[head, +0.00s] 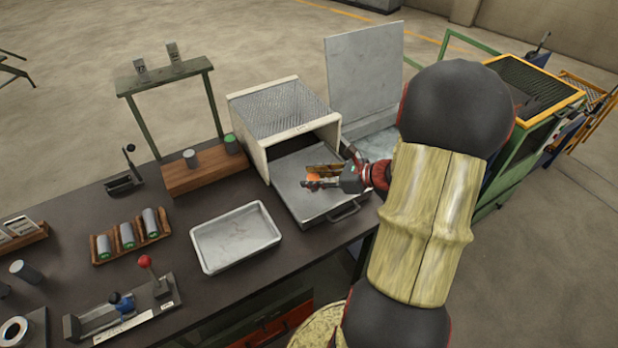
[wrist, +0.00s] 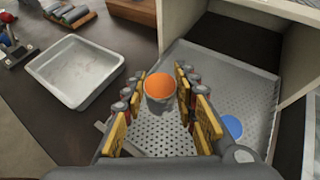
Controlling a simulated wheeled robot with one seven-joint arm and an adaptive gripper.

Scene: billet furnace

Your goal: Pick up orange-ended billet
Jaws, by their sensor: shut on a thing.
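The orange-ended billet (wrist: 159,86) is a short grey cylinder with its orange end facing the wrist camera. It sits between the yellow-padded fingers of my gripper (wrist: 158,92), which are shut on it. In the head view only a small orange patch of the billet (head: 313,180) shows between the fingers of my gripper (head: 322,175). The gripper is over the perforated pull-out tray (head: 310,207) of the white furnace box. I cannot tell whether the billet clears the tray. A blue-ended billet (wrist: 232,126) is on the tray, right of my gripper, partly hidden by a finger.
The furnace box (head: 262,152) with a mesh top stands behind the tray. An empty metal pan (head: 237,238) is to the left. A wooden rack (head: 131,236) holds several green-ended billets. A wooden block (head: 205,170) with cylinders stands farther back.

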